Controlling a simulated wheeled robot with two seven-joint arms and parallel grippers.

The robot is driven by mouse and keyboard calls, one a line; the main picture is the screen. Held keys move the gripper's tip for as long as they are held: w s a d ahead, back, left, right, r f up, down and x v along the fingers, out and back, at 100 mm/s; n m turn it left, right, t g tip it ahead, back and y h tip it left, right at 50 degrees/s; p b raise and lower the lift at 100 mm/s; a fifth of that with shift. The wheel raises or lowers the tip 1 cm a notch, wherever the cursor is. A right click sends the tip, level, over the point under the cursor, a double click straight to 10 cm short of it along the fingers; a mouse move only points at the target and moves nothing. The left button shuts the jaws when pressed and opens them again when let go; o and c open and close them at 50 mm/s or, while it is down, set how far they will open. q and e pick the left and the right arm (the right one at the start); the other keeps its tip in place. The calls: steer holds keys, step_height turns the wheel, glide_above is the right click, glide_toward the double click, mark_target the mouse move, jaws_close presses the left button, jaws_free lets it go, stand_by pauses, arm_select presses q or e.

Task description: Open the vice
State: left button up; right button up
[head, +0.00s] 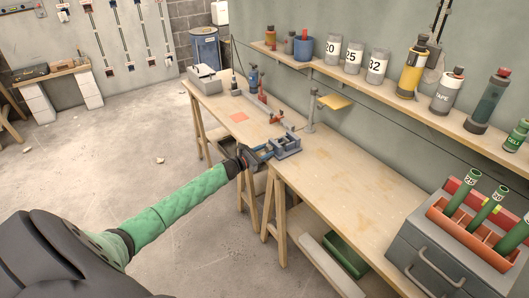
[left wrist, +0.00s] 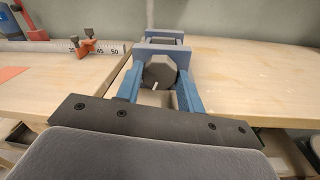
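The vice (head: 287,143) is a blue-grey block with jaws on the near edge of the workbench. In the left wrist view its upright jaw plate (left wrist: 165,50) stands in front of a second one, with a narrow dark gap between them. A dark faceted knob (left wrist: 160,72) with a white mark faces me at the vice's front. My left gripper (head: 258,154) reaches the vice from the front. Its blue fingers (left wrist: 160,88) lie on both sides of the knob and appear to press on it. My right gripper is not in view.
The workbench (head: 335,185) runs from back left to front right. A ruled rail (left wrist: 55,46) with an orange stop (left wrist: 88,46) lies left of the vice. A grey toolbox (head: 440,245) stands at front right. A shelf (head: 450,122) with cans runs along the wall. The bench right of the vice is clear.

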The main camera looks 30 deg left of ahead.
arm_select(q)
steer(key=c, duration=0.4)
